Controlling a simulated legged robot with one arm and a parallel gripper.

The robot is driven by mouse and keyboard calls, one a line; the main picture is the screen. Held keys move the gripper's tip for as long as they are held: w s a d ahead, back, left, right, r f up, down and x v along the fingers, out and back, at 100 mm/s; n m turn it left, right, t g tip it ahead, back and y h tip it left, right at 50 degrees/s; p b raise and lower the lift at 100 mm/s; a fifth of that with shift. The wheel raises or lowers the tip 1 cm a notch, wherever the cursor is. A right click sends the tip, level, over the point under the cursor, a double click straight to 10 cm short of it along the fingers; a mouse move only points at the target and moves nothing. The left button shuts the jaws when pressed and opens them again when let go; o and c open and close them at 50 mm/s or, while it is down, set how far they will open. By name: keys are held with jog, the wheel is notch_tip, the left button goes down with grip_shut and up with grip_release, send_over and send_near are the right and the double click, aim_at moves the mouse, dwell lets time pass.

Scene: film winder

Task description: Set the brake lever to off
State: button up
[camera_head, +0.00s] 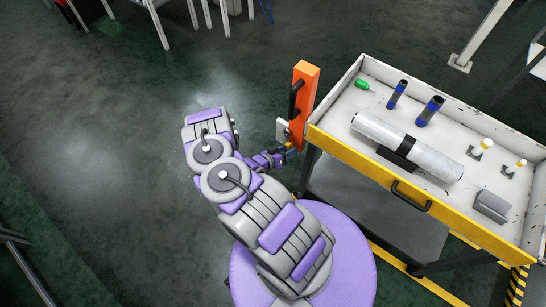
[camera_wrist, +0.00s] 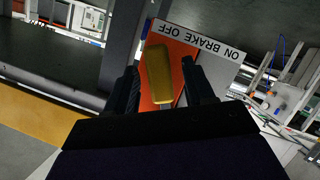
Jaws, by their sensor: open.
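The yellow brake lever (camera_wrist: 159,75) stands before an orange panel (camera_wrist: 185,62) in the wrist view. A white label (camera_wrist: 199,40) reading ON BRAKE OFF is upside down above it, with OFF at the left end. The lever's upper end appears nearest the OFF end. My gripper (camera_wrist: 160,78) is open, with one black finger on each side of the lever. Gaps show beside the lever, and I see no clear contact. In the head view my gripper (camera_head: 290,150) is at the lower end of the orange post (camera_head: 308,78); the lever is not clear there.
A white-topped cart (camera_head: 350,85) with a yellow front edge stands at the right. It carries a large film roll (camera_head: 425,155), dark blue rollers (camera_head: 430,110) and a green item (camera_head: 362,85). A black handle (camera_head: 295,98) is on the post.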

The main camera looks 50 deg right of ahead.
jog(key=p+v, duration=0.1)
jog(key=v, duration=1.5)
jog(key=shift+a, duration=0.35)
